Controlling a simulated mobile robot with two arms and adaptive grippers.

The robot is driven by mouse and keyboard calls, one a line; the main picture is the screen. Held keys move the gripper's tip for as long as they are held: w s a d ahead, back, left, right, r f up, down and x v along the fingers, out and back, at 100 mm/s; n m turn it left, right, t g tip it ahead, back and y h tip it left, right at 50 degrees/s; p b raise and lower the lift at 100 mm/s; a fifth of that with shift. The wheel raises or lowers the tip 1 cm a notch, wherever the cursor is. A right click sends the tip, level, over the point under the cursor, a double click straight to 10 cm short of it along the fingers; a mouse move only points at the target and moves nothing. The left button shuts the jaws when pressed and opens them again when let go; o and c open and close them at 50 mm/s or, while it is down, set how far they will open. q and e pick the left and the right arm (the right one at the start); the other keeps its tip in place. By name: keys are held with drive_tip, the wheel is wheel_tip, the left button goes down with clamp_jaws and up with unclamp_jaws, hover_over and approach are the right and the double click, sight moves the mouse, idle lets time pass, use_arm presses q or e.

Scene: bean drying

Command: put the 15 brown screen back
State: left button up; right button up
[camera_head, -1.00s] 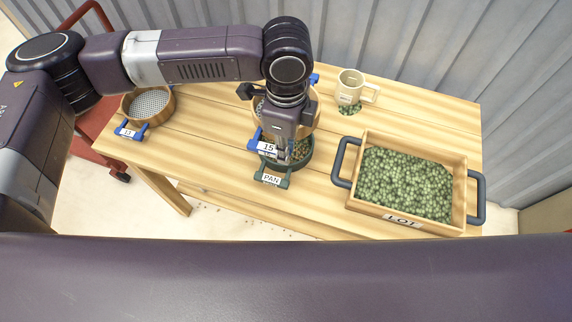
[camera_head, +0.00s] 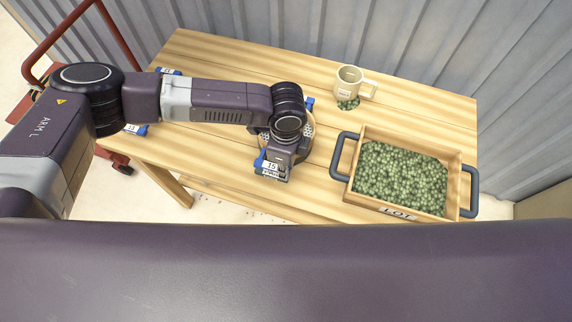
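The 15 screen (camera_head: 309,131) is a round brown-rimmed sieve with pale mesh and blue tabs; its front tab reads "15". It sits over the dark pan, whose label (camera_head: 270,174) shows just under that tab. Most of the pan is hidden, and I cannot tell whether the screen rests fully on it. My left gripper (camera_head: 281,158) points down at the front part of the screen, by the 15 tab. Its fingertips are hidden by its own body, so its grip does not show. My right gripper is not in view.
A crate of green beans (camera_head: 459,190) labelled LOT, with dark handles, stands at the right. A cream mug (camera_head: 348,80) stands behind, with some green beans at its foot. Blue tabs of another screen (camera_head: 135,129) show at the left, under my arm. The back middle of the table is clear.

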use_arm(q)
drive_tip(key=o, duration=0.4)
drive_tip(key=shift+f+b, duration=0.2)
drive_tip(key=shift+b, duration=0.1)
wheel_tip(320, 180, up, 7)
drive_tip(key=shift+w+a+f+b, duration=0.1)
drive_tip(key=shift+b, duration=1.15)
drive_tip(key=shift+r, duration=0.5)
